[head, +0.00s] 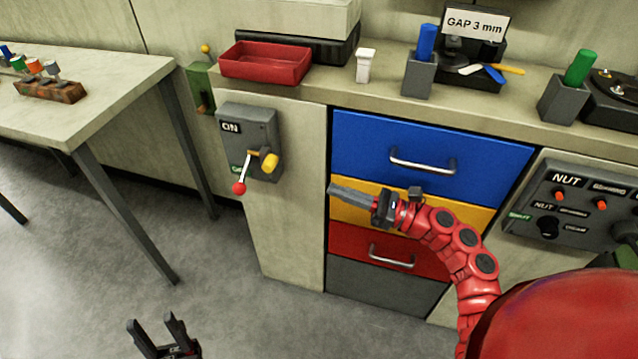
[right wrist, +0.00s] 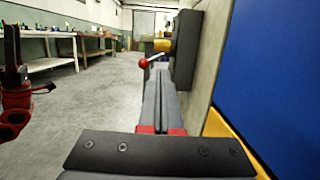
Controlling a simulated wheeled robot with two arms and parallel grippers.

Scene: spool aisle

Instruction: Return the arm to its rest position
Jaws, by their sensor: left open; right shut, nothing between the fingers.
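My right arm (head: 450,235) is red and reaches in from the lower right in the head view. Its gripper (head: 340,192) is shut and empty, in front of the yellow drawer (head: 455,213) and pointing left. In the right wrist view its closed fingers (right wrist: 165,105) point toward a grey switch box. My left gripper (head: 152,335) is open and empty over the floor at the bottom of the head view. Part of my left arm shows at the left edge of the right wrist view (right wrist: 14,95).
The grey ON switch box (head: 247,140) has a red-knobbed lever (head: 239,187). Blue (head: 365,150) and red (head: 350,247) drawers sit above and below the yellow one. A red tray (head: 265,63) stands on the counter. A table (head: 100,80) stands left. The floor (head: 70,270) is open.

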